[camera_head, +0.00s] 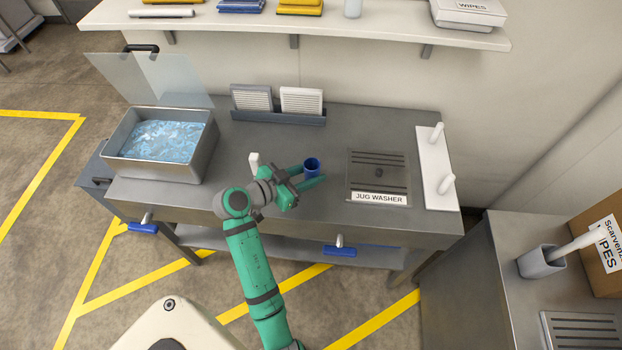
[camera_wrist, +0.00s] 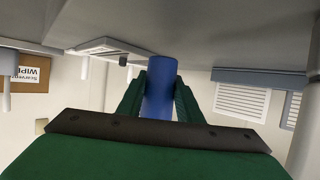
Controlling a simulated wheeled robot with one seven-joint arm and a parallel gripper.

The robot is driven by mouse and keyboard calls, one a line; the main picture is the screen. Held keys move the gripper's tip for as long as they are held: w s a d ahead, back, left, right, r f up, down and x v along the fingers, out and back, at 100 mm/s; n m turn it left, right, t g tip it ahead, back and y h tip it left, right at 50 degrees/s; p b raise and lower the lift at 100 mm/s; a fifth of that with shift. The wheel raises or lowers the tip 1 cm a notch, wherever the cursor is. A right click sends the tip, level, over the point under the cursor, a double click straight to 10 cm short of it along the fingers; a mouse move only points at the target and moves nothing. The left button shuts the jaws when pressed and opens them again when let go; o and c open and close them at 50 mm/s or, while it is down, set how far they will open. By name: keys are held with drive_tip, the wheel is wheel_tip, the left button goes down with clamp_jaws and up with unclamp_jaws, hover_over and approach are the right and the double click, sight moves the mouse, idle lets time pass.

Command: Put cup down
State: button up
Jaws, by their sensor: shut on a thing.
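A small blue cup (camera_head: 312,166) is between the green fingers of my gripper (camera_head: 308,176) in the head view. My gripper is shut on it. The cup's open top faces up toward the head camera. In the wrist view the blue cup (camera_wrist: 160,88) stands between both fingers of my gripper (camera_wrist: 159,98). The cup is over the grey steel table (camera_head: 240,150), left of the jug washer plate. I cannot tell whether its base touches the table top.
The slotted jug washer (camera_head: 378,172) is right of the cup, and a white peg board (camera_head: 434,170) stands beyond it. A steel basin (camera_head: 160,145) with bluish contents is at left. Bare table lies around the cup.

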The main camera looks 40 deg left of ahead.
drive_tip(key=shift+f, duration=1.55)
drive_tip(key=shift+f, duration=0.1)
drive_tip(key=o, duration=1.1)
drive_tip(key=shift+s+a+r, duration=0.1)
drive_tip(key=shift+s+r, duration=0.05)
drive_tip(key=shift+r, duration=0.1)
drive_tip(key=v, duration=1.1)
drive_tip(key=shift+s+r, duration=0.15)
drive_tip(key=shift+s, duration=0.2)
drive_tip(key=shift+w, duration=0.1)
